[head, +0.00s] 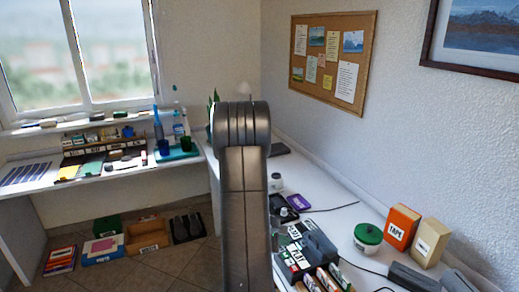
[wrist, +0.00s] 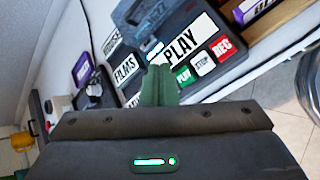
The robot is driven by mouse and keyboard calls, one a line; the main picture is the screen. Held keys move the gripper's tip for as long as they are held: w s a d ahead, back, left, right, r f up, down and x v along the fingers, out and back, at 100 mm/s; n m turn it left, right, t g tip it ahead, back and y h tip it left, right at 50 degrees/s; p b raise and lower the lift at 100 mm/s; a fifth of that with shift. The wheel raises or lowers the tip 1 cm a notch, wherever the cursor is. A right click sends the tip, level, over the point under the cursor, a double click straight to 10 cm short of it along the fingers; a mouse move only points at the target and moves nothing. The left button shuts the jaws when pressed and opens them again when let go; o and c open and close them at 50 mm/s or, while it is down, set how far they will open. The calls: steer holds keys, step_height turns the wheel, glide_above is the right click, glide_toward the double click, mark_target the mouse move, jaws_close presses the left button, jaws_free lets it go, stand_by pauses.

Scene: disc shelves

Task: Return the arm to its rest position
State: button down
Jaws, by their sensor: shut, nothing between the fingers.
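My arm (head: 243,180) stands upright in the middle of the head view and hides part of the desk behind it. My gripper (wrist: 159,72) shows in the wrist view as two greenish fingers pressed together, with nothing between them. The fingers point toward a dark player (wrist: 185,35) with PLAY, STOP and REC labels on the white desk. They overlap its near edge in the picture; I cannot tell the distance. My gripper is not distinguishable in the head view.
The right desk holds a green round tin (head: 368,236), an orange box (head: 401,226), a tan box (head: 431,243) and a purple case (head: 299,202). A left desk with a disc rack (head: 105,150) stands under the window. Trays and a green box (head: 107,226) lie on the floor.

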steer(key=shift+r+p, duration=0.15)
steer(key=shift+p, duration=0.65)
steer(key=p, duration=0.3)
steer(key=shift+r, duration=0.35)
steer(key=shift+p, duration=0.65)
step_height(320, 180, up, 5)
steer(key=shift+f+p, duration=0.1)
steer(key=shift+p, duration=0.6)
steer(key=shift+f, duration=0.15)
step_height(320, 180, down, 5)
steer(key=b, duration=0.2)
steer(key=shift+f+b, duration=0.15)
steer(key=shift+b, duration=0.15)
steer(key=b, duration=0.2)
steer(key=shift+f+b, duration=0.25)
steer(key=shift+b, duration=0.05)
steer(key=shift+f+b, duration=0.15)
steer(key=shift+b, duration=0.6)
